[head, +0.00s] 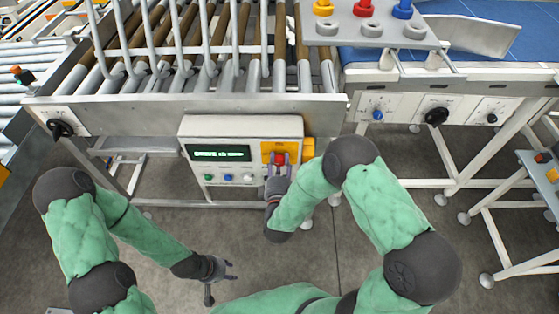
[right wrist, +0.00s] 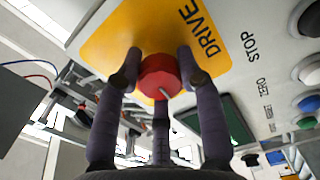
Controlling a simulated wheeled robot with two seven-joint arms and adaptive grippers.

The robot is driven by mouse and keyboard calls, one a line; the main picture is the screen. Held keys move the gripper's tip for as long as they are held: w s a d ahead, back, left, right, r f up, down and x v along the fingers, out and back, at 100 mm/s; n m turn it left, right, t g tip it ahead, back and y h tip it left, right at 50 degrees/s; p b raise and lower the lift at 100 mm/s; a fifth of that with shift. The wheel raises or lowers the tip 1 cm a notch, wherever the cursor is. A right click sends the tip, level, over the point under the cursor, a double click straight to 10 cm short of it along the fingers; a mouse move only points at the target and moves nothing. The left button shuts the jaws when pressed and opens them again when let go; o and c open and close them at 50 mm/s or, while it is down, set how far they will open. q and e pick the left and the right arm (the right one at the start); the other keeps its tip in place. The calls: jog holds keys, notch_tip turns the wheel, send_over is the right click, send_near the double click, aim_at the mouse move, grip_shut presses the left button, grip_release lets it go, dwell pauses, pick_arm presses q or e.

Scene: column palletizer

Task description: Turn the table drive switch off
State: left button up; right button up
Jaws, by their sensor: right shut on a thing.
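The table drive switch is a red knob (head: 279,158) on a yellow plate (head: 267,147) at the right of the white control box (head: 230,127). In the right wrist view, the red knob (right wrist: 160,76) shows a short pale mark on its face, and the yellow plate (right wrist: 112,48) reads "DRIVE". My right gripper (head: 279,173) is shut on the knob, its fingers around its sides in the right wrist view (right wrist: 159,72). My left gripper (head: 222,277) is open and empty, low over the floor, away from the box.
The box has a lit green display (head: 218,153) and several push buttons, one blue (head: 228,177). The roller conveyor (head: 190,105) runs behind it. Right of it, a conveyor panel carries a black rotary knob (head: 437,116). The floor around my left gripper is clear.

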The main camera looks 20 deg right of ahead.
jog(key=shift+w+a+r+n, duration=0.1)
jog(key=shift+n, duration=0.5)
jog(key=o, duration=1.2)
jog(key=shift+a, duration=0.1)
jog(key=shift+c, duration=0.2)
jog(key=v, duration=1.2)
